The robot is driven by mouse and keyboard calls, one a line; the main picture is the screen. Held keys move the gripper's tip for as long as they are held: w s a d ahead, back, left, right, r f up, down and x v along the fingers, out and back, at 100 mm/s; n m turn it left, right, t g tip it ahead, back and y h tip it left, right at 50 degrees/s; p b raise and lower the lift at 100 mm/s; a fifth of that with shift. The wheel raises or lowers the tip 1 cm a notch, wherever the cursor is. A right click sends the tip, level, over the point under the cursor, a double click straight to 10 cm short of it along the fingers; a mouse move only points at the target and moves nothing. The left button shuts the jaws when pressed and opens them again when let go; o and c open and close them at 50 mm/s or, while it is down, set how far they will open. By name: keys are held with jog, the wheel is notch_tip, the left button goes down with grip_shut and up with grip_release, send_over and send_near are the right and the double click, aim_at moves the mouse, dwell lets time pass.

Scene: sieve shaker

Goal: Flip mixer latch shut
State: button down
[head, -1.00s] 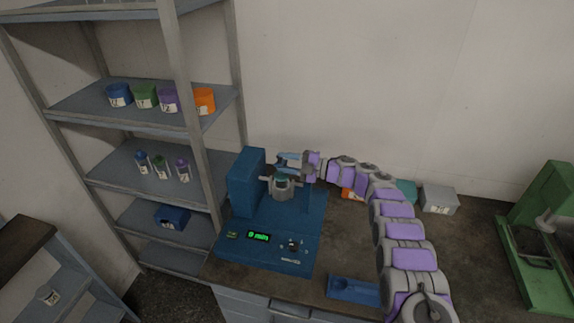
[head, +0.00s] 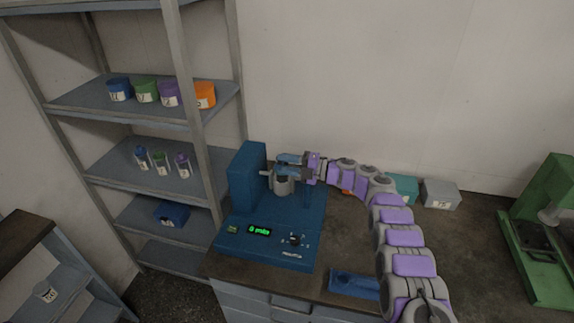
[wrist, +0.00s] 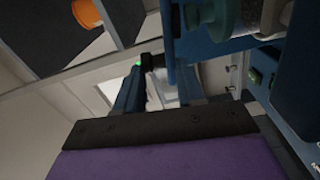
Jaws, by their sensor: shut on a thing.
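The blue mixer (head: 248,165) stands on the bench, with a grey clamp holder (head: 283,184) at its middle. My gripper (head: 284,159) reaches in from the right, just above the holder. In the wrist view the blue fingers of my gripper (wrist: 152,75) are closed around a small dark piece, the mixer latch (wrist: 152,61), with a green spot beside it. A clear jar with a teal end (wrist: 207,14) is close by at the top of the wrist view. The fingers hide much of the latch and holder in the head view.
The mixer's control panel (head: 262,240) has a lit green display. A blue tray (head: 354,284) lies at the front right of the bench. Teal and grey boxes (head: 440,193) stand behind my arm. A shelf rack (head: 150,115) with containers rises at the left.

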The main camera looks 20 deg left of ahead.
jog(key=shift+a+r, duration=0.1)
jog(key=shift+r, duration=0.05)
jog(key=c, duration=1.1)
grip_release()
jog(key=shift+o, duration=1.1)
jog(key=shift+a, duration=0.2)
jog(key=w+d+p, duration=0.1)
jog(key=d+p, duration=0.1)
jog(key=d, duration=1.5)
jog(key=shift+d+f+p, duration=0.15)
jog(key=shift+f+p, duration=0.1)
jog(key=shift+p, duration=0.15)
jog(key=shift+w+r, duration=0.1)
